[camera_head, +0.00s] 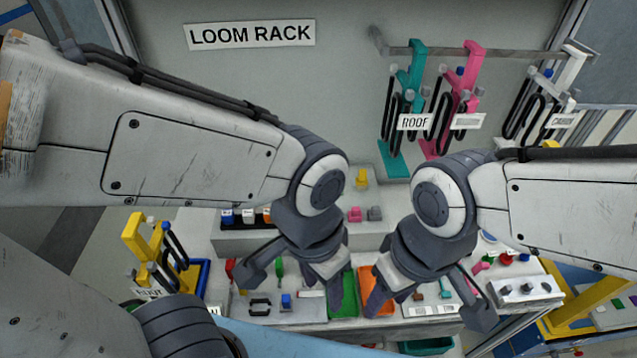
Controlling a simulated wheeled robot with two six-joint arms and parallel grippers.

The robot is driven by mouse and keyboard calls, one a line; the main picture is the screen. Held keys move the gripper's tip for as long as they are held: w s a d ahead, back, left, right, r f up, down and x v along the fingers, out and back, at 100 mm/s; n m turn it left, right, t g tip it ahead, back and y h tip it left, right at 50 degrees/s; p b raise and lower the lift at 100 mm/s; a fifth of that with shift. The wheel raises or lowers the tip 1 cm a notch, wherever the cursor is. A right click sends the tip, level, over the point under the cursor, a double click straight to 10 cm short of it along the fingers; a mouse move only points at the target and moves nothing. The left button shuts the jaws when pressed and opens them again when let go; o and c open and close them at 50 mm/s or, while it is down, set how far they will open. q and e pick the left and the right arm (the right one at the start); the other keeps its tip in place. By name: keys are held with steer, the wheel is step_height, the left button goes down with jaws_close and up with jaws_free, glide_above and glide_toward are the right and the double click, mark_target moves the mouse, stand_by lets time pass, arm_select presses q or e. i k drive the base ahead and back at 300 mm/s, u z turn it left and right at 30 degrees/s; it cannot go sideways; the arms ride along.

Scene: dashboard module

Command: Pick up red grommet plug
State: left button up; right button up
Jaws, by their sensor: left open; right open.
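A small round red piece (506,258), which looks like the red grommet plug, lies at the right end of the workbench among other small parts. Its exact shape is too small to tell. My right gripper (430,308) is open over the right half of the bench, to the left of the red piece and apart from it. My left gripper (288,290) is open over the left half of the bench, farther from the red piece. Nothing shows between the fingers of either gripper as held. The arms and grippers hide parts of the bench.
A green bin (346,297) and an orange bin (377,303) stand between my grippers. A white block with knobs (526,290) sits in front of the red piece. A yellow stand (139,238) is at left. The loom rack rail (440,51) with hanging cables is behind.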

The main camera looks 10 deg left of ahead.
mark_target(506, 257)
steer(key=z, duration=2.7)
steer(key=i, duration=1.35)
steer(key=u, duration=2)
